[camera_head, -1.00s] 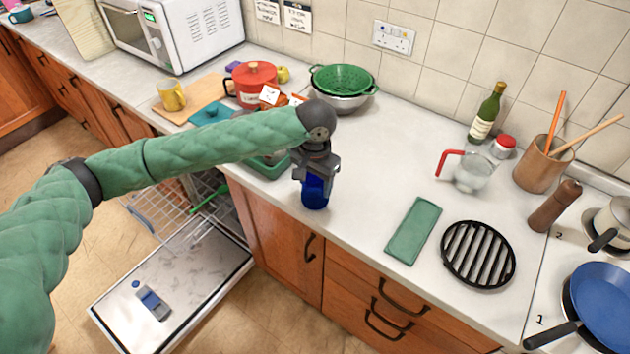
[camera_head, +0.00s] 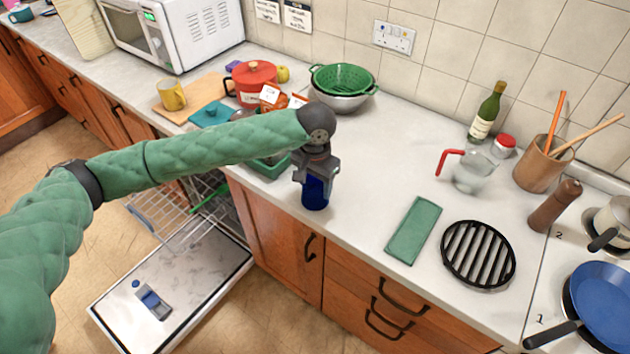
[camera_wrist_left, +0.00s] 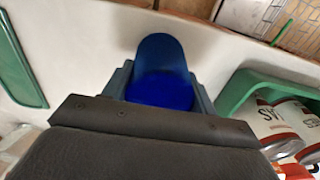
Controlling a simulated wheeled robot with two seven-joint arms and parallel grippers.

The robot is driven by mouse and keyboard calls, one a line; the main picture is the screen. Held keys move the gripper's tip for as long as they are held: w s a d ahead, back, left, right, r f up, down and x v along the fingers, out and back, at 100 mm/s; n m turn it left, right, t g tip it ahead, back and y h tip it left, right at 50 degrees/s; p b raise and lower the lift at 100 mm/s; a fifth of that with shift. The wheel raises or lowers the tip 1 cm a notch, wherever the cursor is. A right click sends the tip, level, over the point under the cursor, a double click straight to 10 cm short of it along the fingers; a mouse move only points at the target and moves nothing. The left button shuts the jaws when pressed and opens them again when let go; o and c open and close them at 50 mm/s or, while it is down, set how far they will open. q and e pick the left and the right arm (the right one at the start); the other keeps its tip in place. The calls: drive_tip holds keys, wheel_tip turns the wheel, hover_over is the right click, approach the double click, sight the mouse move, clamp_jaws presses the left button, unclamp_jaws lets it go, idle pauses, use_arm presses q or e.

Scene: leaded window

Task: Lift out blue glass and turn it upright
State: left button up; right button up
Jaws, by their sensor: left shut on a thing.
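The dark blue glass (camera_head: 315,195) is on or just above the worktop, close to its front edge; I cannot tell whether its base touches. It looks upright. My left gripper (camera_head: 316,177) points down over the glass and is shut on it, hiding its upper part. In the left wrist view, the blue glass (camera_wrist_left: 160,75) sits between the fingers of the gripper (camera_wrist_left: 160,92). My right gripper is not in view. The open dishwasher (camera_head: 180,285) is below the counter at the left, with its wire rack (camera_head: 170,222) partly pulled out.
A green tray (camera_head: 268,168) with tins stands just left of the glass, also in the left wrist view (camera_wrist_left: 240,88). A folded green cloth (camera_head: 413,230), a black trivet (camera_head: 478,254) and a glass jug (camera_head: 472,172) are to the right. The worktop between is clear.

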use_arm(q)
drive_tip(key=shift+f, duration=0.1)
drive_tip(key=o, duration=1.2)
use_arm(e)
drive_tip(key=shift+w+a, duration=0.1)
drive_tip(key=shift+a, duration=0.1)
use_arm(q)
drive_tip(key=shift+r, duration=0.35)
wheel_tip(320, 180, up, 6)
drive_tip(key=shift+f+b, duration=0.1)
drive_tip(key=shift+b, duration=1.05)
drive_tip(key=shift+r, duration=0.65)
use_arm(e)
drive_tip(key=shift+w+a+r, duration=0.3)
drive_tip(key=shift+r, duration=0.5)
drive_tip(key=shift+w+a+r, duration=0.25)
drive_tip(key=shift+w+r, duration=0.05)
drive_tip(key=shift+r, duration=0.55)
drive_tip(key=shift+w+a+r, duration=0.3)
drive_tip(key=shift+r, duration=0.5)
